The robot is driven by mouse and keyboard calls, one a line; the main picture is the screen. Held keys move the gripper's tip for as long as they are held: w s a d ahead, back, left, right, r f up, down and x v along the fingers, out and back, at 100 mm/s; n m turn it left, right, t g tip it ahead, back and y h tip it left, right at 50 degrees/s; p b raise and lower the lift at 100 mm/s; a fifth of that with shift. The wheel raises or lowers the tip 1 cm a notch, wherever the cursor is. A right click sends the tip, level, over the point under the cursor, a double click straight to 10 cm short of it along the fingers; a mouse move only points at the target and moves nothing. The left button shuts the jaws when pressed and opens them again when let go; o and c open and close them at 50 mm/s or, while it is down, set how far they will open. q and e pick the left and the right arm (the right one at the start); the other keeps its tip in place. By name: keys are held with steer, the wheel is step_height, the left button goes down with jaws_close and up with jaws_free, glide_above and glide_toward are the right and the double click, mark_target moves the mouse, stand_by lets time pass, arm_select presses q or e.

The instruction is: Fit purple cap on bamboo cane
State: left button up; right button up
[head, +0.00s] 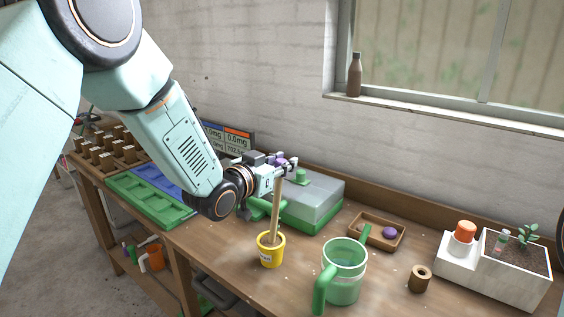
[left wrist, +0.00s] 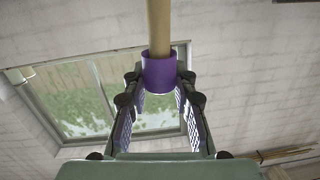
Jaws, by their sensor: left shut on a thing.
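My left gripper (head: 287,165) is shut on a purple cap (head: 279,161), above the workbench. The cap also shows between the fingers in the left wrist view (left wrist: 159,73). The bamboo cane (head: 275,215) stands nearly upright in a yellow pot (head: 271,252), its top close to the gripper. In the left wrist view the cane (left wrist: 159,25) comes in from the top edge and meets the cap's rim. Whether its end is inside the cap, and how far, I cannot tell. My right gripper is not in view.
A grey-green box (head: 318,205) stands behind the cane. A clear green mug (head: 345,283) is right of the pot. A wooden tray (head: 401,243) holds a purple piece (head: 389,232). A brown ring (head: 420,278) and white planter (head: 515,281) stand farther right. Green trays (head: 150,208) lie left.

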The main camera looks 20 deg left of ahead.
arm_select(q)
steer(key=shift+f, duration=0.15)
steer(key=o, duration=0.9)
steer(key=shift+s, duration=0.1)
steer(key=v, duration=1.2)
